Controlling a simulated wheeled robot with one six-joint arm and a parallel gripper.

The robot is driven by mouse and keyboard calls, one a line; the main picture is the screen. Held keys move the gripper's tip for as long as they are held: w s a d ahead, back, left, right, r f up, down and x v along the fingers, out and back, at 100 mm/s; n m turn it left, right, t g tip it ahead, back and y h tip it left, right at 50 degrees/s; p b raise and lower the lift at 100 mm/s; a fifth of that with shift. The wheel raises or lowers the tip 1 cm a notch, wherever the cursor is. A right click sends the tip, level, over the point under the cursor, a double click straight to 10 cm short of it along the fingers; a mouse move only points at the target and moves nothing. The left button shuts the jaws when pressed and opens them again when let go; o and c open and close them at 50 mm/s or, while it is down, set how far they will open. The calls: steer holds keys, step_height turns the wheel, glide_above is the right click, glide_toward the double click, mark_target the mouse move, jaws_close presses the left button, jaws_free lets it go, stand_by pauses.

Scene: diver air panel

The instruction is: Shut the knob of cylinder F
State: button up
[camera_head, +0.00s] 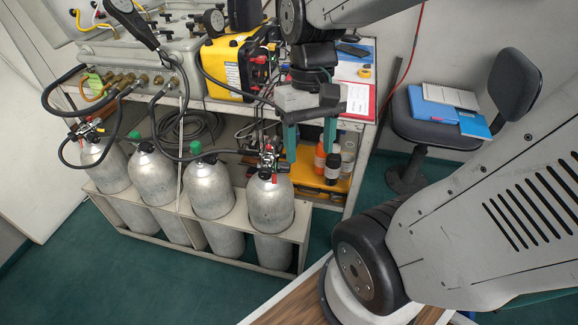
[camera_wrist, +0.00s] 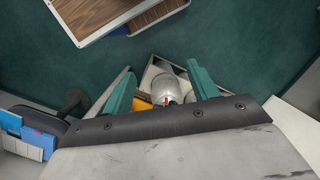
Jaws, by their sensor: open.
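Several grey cylinders stand upright in a rack (camera_head: 190,243). I cannot read any letter on them, so I cannot tell which is cylinder F. The rightmost cylinder (camera_head: 271,205) has a valve (camera_head: 268,160) with hoses and small red parts; the leftmost cylinder (camera_head: 104,168) also has a fitted valve. The two middle ones (camera_head: 153,177) (camera_head: 210,190) carry green tops. My gripper (camera_head: 310,152) is open and empty, above and right of the rightmost valve, apart from it. In the wrist view one cylinder (camera_wrist: 161,85) with a red part shows between the open teal fingers (camera_wrist: 161,68).
The air panel (camera_head: 155,60) and a yellow case (camera_head: 235,66) sit on a bench behind the cylinders. Black hoses (camera_head: 180,158) loop over the rack. Bottles (camera_head: 332,168) stand on a shelf beside my gripper. An office chair (camera_head: 430,125) stands right. Green floor (camera_head: 120,280) is clear in front.

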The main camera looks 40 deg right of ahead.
steer(key=w+d+f+m+g+y, duration=0.2)
steer(key=w+d+f+y, duration=0.3)
steer(key=f, duration=0.4)
steer(key=n+t+y, duration=0.4)
steer(key=t+y, duration=0.2)
steer(key=t, duration=1.1)
glide_toward(289, 168)
steer(key=w+a+f, duration=0.1)
steer(key=w, duration=0.2)
steer(key=x, duration=0.7)
steer(key=shift+w+a+f, duration=0.1)
steer(key=shift+a+f, duration=0.1)
steer(key=shift+a, duration=0.1)
steer(key=c, duration=1)
